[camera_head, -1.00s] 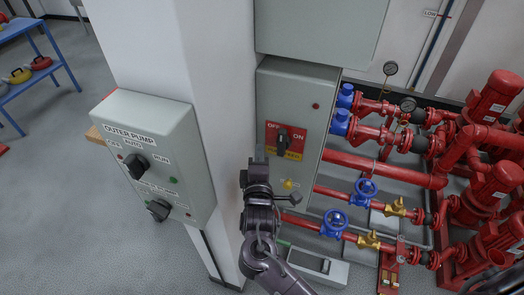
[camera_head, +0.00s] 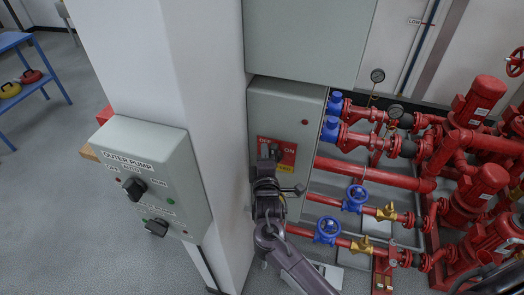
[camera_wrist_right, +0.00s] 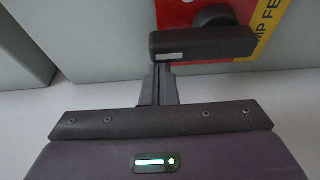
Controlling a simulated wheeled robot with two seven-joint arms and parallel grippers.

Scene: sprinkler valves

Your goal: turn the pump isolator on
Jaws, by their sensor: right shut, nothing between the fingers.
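The pump isolator is a black rotary handle (camera_head: 276,151) on a red and yellow OFF/ON plate (camera_head: 289,153), on the front of a grey cabinet. In the right wrist view the handle (camera_wrist_right: 203,43) is a black bar with a pale mark near its left end, lying across the plate's face. My left gripper is out of view.
An OUTER PUMP box (camera_head: 150,180) with two black knobs is on the white pillar (camera_head: 205,100) to the left. Red pipes (camera_head: 370,175) with blue handwheels (camera_head: 328,231) lie right of the cabinet (camera_head: 290,105). A grey box (camera_head: 310,40) overhangs above the cabinet.

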